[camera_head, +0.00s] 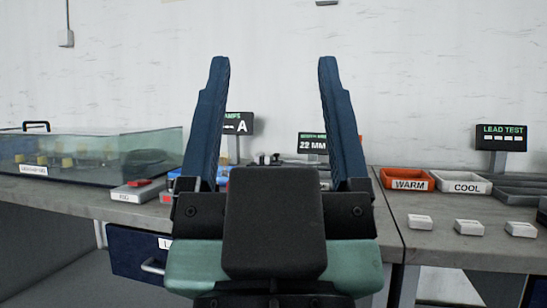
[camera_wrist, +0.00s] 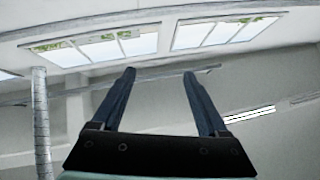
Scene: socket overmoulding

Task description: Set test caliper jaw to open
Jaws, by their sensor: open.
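My gripper (camera_head: 273,75) is raised upright in the middle of the head view, its two blue fingers wide apart with nothing between them. In the wrist view my gripper (camera_wrist: 158,74) is also open and empty, pointing up toward the windows. I cannot make out the test caliper or its jaw. My gripper and wrist hide much of the bench behind them. A small dark part (camera_head: 268,159) shows between the fingers on the bench, too small to identify, near a sign reading 22 MM (camera_head: 312,144).
A clear-covered case (camera_head: 150,155) stands on the left bench, beside a grey block (camera_head: 137,191) with a red top. On the right are an orange WARM tray (camera_head: 407,191), a white COOL tray (camera_head: 465,175), several small white blocks (camera_head: 469,228) and a LEAD TEST display (camera_head: 502,137). A blue drawer (camera_head: 127,262) is below left.

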